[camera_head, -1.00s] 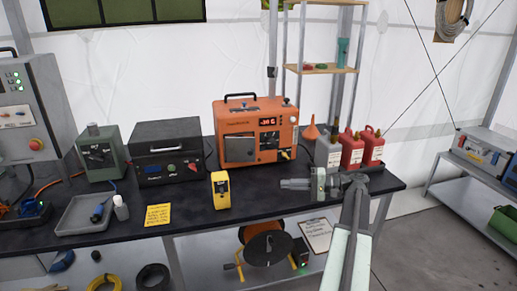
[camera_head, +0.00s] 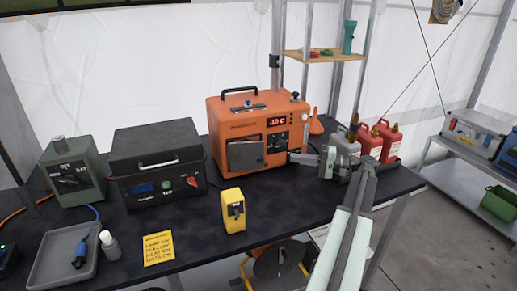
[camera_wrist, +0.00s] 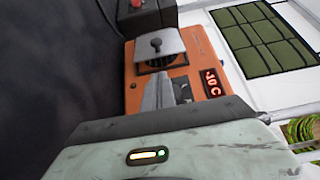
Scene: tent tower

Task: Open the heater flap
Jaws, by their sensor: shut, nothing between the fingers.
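The orange heater (camera_head: 262,130) stands on the black bench with a lit red display. Its grey square flap (camera_head: 246,154) is on the left of the front face. In the wrist view the flap (camera_wrist: 172,40) has a small dark knob, and a dark slatted opening shows along its edge. The flap appears to stand off the face; I cannot tell how far. My gripper (camera_head: 291,157) is shut and empty, in front of the heater's right side, right of the flap. In the wrist view its fingertips (camera_wrist: 157,82) point toward the heater face, apart from the knob, and hide some controls.
A yellow device (camera_head: 232,211) stands on the bench in front of the heater. A black box (camera_head: 158,163) is left of the heater. Red bottles (camera_head: 368,142) stand close behind my wrist on the right. The bench between the yellow device and heater is clear.

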